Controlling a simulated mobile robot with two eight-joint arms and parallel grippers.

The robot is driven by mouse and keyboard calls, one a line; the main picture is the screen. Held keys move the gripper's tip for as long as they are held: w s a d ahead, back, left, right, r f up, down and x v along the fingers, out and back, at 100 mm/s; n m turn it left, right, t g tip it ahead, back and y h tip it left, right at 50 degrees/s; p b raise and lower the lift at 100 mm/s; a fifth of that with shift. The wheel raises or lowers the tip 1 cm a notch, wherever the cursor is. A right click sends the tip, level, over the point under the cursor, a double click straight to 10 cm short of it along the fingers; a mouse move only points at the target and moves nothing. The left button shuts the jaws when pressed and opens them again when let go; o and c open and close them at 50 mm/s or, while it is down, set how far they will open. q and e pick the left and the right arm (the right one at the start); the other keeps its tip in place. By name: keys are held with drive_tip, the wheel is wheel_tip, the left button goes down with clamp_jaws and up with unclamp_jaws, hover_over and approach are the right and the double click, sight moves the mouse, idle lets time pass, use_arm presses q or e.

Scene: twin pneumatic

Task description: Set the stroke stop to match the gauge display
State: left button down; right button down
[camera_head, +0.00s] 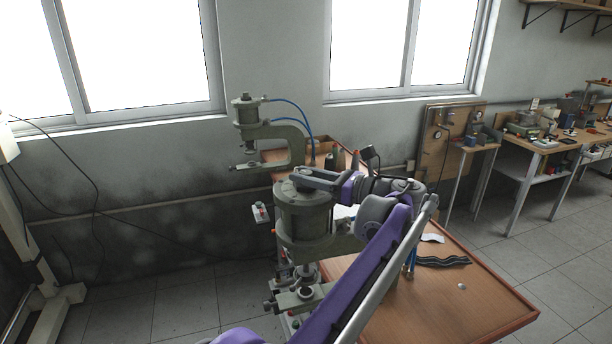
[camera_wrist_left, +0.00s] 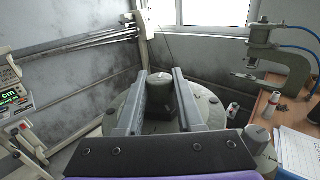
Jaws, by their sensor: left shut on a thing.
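The near pneumatic press has a large grey-green cylinder (camera_head: 304,218) with a round top. The wrist view shows a dark upright knob (camera_wrist_left: 160,92), apparently the stroke stop, standing on the cylinder's round top (camera_wrist_left: 205,108). My left gripper (camera_head: 300,176) reaches over the cylinder top from the right. In the wrist view its two fingers (camera_wrist_left: 160,84) lie on both sides of the knob and are shut on it. My right gripper is not in view.
A second press (camera_head: 270,140) with blue hoses stands behind, near the wall. A wooden table (camera_head: 440,300) holds a dark wavy strip (camera_head: 443,261) and a small white piece (camera_head: 461,286). White papers (camera_wrist_left: 296,150) lie at the wrist view's right. A workbench (camera_head: 540,145) stands farther right.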

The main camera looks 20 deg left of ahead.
use_arm(q)
drive_tip(key=shift+n+g, duration=0.6)
drive_tip(key=shift+g, duration=0.3)
drive_tip(key=c, duration=0.5)
unclamp_jaws()
drive_tip(key=shift+c, duration=0.2)
drive_tip(key=s+d, duration=0.1)
drive_tip(key=d, duration=0.9)
drive_tip(key=shift+s+d, duration=0.15)
drive_tip(key=shift+d, duration=0.2)
